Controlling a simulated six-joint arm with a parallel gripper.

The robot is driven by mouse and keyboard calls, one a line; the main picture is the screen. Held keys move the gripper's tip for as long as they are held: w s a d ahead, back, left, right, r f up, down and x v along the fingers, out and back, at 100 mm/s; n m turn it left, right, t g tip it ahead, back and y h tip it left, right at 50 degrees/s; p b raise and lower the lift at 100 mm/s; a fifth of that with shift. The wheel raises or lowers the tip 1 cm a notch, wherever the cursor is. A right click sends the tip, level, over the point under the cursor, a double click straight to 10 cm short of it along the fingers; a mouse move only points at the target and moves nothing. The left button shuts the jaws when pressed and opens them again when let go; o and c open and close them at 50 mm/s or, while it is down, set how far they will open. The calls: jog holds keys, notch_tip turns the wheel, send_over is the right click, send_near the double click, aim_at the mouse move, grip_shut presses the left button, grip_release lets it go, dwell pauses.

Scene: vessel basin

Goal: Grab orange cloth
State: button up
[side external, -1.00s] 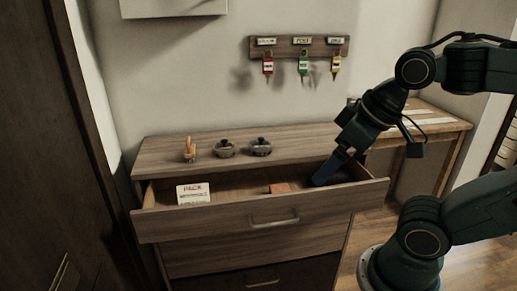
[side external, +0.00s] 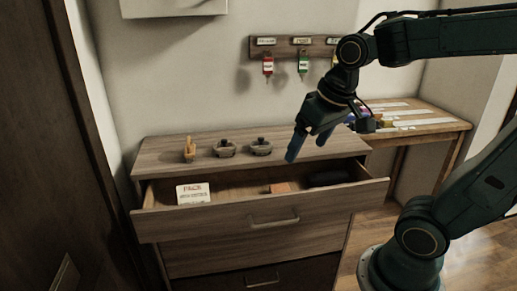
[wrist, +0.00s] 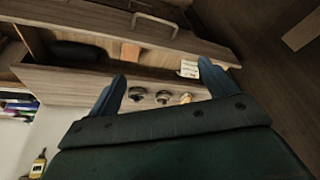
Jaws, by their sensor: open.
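A small folded orange-brown piece, seemingly the orange cloth (side external: 280,187), lies in the open top drawer (side external: 260,215), right of its middle. It also shows in the wrist view (wrist: 130,50). My gripper (side external: 308,145) is above the back right part of the dresser, higher than the cloth and apart from it. Its blue fingers are spread and empty. In the wrist view the gripper (wrist: 164,78) has a wide gap between its fingers, with the cloth beyond them. A dark rounded object (side external: 328,177) lies in the drawer to the right of the cloth.
On the dresser top (side external: 310,137) are a wooden hand-like figure (side external: 190,149) and two lidded pots (side external: 224,148) (side external: 261,147). Tagged keys hang on a wall rack (side external: 300,46). A side table (side external: 430,125) stands right.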

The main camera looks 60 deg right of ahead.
jog(key=w+d+f+m+g, duration=0.2)
jog(key=w+d+f+m, duration=0.1)
jog(key=w+d+f, duration=0.4)
jog(key=m+g, duration=0.2)
jog(key=m, duration=0.2)
send_over(283, 187)
jog(key=a, duration=0.3)
notch_tip(283, 187, down, 6)
jog(key=f, duration=0.1)
jog(key=shift+s+d+r, duration=0.1)
jog(key=shift+s+r, duration=0.15)
jog(key=shift+s, duration=0.05)
jog(key=shift+f, duration=4.3)
jog(key=shift+f, duration=0.1)
jog(key=f, duration=0.3)
jog(key=shift+s+f, duration=0.15)
jog(key=shift+s, duration=0.15)
jog(key=shift+w+f, duration=0.1)
jog(key=shift+f, duration=0.75)
